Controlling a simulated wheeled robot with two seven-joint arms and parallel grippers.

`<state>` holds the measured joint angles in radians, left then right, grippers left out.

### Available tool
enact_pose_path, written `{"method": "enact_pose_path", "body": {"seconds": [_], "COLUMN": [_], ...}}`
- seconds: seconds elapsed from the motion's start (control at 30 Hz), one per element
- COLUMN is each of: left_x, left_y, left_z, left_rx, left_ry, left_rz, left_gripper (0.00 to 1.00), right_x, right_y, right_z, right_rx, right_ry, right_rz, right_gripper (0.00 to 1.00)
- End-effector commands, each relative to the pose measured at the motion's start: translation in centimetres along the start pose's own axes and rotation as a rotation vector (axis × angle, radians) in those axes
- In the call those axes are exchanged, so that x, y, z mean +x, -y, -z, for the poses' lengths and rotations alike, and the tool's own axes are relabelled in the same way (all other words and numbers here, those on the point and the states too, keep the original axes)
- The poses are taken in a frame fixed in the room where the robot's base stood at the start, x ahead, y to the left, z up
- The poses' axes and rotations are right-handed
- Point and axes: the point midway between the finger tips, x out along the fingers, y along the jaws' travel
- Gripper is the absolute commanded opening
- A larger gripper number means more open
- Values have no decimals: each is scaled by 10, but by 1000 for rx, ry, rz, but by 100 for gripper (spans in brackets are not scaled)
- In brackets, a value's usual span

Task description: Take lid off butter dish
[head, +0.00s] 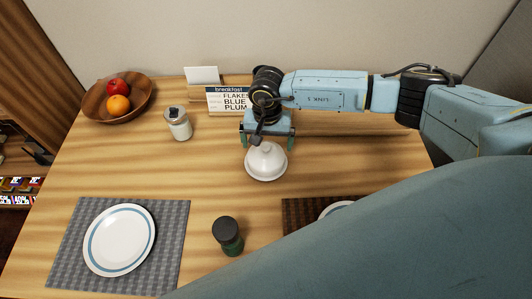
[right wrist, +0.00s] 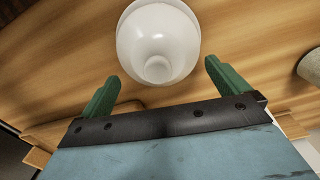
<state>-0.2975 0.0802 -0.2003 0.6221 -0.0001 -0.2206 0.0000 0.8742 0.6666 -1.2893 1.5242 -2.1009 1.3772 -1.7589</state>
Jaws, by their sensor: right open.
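The butter dish (head: 266,165) is white with a domed lid (head: 266,152) that has a round knob. It stands on the wooden table just in front of my right gripper. My right gripper (head: 268,142) points down at the table, open, with its green fingers apart. In the right wrist view the white lid (right wrist: 158,35) and its knob (right wrist: 158,69) lie ahead of and between the open fingers of the right gripper (right wrist: 160,82). My left gripper is not in view.
A breakfast sign (head: 230,99) stands behind the gripper, and a glass jar (head: 178,124) is to its left. A fruit bowl (head: 137,108) is at the back left. A plate (head: 119,240) on a grey mat (head: 175,222) and a dark-lidded green jar (head: 228,237) are in front.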

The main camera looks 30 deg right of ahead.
Motion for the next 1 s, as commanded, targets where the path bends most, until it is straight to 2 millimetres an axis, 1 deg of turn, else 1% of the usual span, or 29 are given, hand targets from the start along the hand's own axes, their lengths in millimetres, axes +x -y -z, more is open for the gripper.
{"method": "enact_pose_path", "body": {"seconds": [0.03, 0.2, 0.3, 0.5, 0.57, 0.73, 0.77, 1.0], "left_x": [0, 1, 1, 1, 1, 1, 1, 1], "left_y": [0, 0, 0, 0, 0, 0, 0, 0], "left_z": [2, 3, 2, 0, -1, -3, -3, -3], "left_rx": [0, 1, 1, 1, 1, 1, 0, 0], "left_ry": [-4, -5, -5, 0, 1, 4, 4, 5], "left_rz": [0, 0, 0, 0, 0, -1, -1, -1], "left_gripper": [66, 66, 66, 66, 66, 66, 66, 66], "right_x": [10, 32, 37, 37, 37, 37, 36, 34], "right_y": [0, 1, 2, 1, 1, 1, 1, 1], "right_z": [-2, -2, -1, -1, -1, -1, -1, -1], "right_rx": [1, 1, 0, 0, 0, 0, 0, 0], "right_ry": [4, 2, 1, 0, 0, 0, 0, 0], "right_rz": [-3, -3, 0, 0, -1, -1, 0, 0], "right_gripper": [100, 100, 100, 100, 93, 71, 69, 69]}}
